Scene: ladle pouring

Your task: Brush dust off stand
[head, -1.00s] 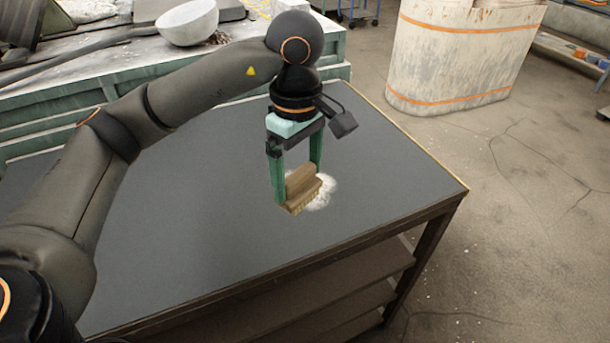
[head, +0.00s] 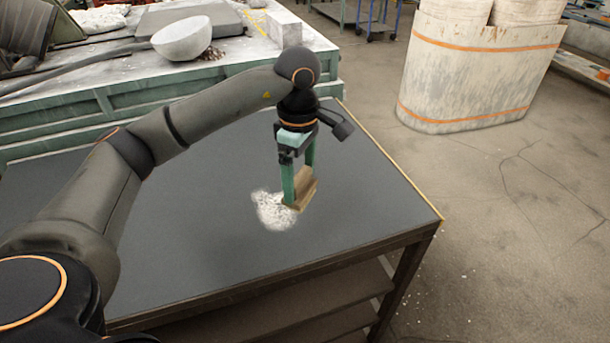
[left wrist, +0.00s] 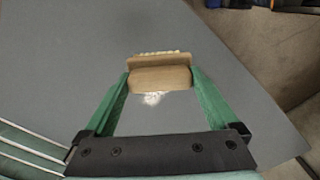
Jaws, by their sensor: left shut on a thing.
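My left gripper (head: 298,192) is shut on a wooden brush (head: 306,190) and holds it at or just above the dark top of the stand (head: 200,240). I cannot tell whether the bristles touch. A patch of white dust (head: 271,211) lies on the stand to the left of the brush and partly behind the fingers. In the left wrist view the brush (left wrist: 160,78) sits between the two green fingertips (left wrist: 160,80), with pale bristles at its far side and some dust (left wrist: 152,98) on the near side. My right gripper is not in view.
The stand has lower shelves (head: 280,300) under its top. A green bench (head: 110,100) with a white bowl (head: 182,38) is behind it. A large whitish container (head: 478,75) stands on the floor at the back right. Most of the stand's top is clear.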

